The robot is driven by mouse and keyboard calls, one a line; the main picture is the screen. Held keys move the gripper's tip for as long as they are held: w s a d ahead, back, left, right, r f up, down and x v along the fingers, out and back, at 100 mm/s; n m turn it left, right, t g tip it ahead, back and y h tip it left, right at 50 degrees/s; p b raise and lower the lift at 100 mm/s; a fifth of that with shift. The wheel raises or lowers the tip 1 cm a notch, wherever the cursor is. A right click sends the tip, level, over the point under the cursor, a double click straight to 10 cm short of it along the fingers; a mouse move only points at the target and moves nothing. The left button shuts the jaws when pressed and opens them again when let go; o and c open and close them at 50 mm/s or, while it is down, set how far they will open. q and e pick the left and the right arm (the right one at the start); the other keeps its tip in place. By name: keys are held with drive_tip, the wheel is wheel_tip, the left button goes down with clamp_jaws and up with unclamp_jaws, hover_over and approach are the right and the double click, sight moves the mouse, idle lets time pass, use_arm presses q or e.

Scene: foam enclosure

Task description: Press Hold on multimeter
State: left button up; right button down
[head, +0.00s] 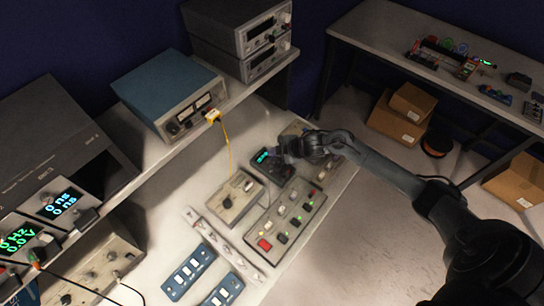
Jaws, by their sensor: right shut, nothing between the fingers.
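The multimeter (270,168) is a small dark device with a lit cyan-green display, lying on the workbench (190,165) near the middle of the head view. My right gripper (284,151) is shut and empty, with its fingertips at or just above the multimeter's far right side. I cannot tell whether they touch it. The gripper hides part of the multimeter, and its buttons are too small to make out. My left gripper is not in view.
A grey box with a knob (236,197) and a switch panel with a red button (284,218) sit close to the multimeter. Blue switch strips (189,271) lie in front. A shelf with a blue instrument (168,92) runs behind. Cardboard boxes (398,119) stand on the floor at right.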

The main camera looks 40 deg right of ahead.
drive_tip(key=shift+f, duration=0.1)
idle(0.3)
drive_tip(key=shift+f, duration=0.3)
drive_tip(key=shift+f, duration=0.15)
idle(0.5)
drive_tip(key=shift+f, duration=0.2)
idle(0.4)
drive_tip(key=shift+r, duration=0.15)
drive_tip(key=shift+r+p, duration=0.45)
drive_tip(key=shift+r, duration=0.2)
